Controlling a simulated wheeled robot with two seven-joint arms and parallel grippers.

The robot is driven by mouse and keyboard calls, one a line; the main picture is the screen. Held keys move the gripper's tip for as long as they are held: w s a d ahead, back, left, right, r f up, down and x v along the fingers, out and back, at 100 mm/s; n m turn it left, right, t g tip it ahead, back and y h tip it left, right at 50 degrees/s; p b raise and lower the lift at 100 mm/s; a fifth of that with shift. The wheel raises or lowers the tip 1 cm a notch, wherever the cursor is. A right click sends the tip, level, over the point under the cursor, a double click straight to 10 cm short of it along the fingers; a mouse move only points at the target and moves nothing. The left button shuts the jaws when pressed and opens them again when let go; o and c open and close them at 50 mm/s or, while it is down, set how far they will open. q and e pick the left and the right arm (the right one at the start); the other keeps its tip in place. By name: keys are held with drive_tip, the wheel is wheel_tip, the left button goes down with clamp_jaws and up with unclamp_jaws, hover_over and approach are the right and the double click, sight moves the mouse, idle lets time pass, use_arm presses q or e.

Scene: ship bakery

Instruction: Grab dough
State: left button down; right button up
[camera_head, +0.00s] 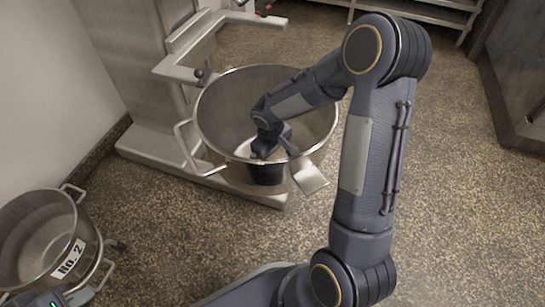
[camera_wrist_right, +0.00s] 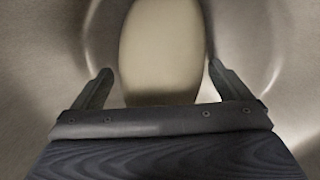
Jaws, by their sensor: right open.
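The pale, oval dough (camera_wrist_right: 160,50) lies in the bottom of the large steel mixing bowl (camera_head: 322,105). My right gripper (camera_wrist_right: 160,70) is open inside this bowl. In the right wrist view its two fingers stand on either side of the dough's near part, with narrow gaps. In the head view the right gripper (camera_head: 266,168) points down into the bowl, and it and the arm hide most of the dough. A small part of my left gripper (camera_head: 42,299) shows at the bottom left corner; its fingers cannot be made out.
The bowl sits at a steel mixer stand (camera_head: 140,80), with handles on its rim. A smaller steel pot (camera_head: 85,240) labelled No. 2 stands at the lower left, empty as far as I see. Speckled floor (camera_head: 450,190) is clear to the right. Steel shelving stands at the back.

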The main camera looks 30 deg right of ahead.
drive_tip(key=shift+r, duration=0.1)
drive_tip(key=c, duration=1.6)
drive_tip(key=shift+c, duration=0.4)
drive_tip(key=shift+r, duration=0.1)
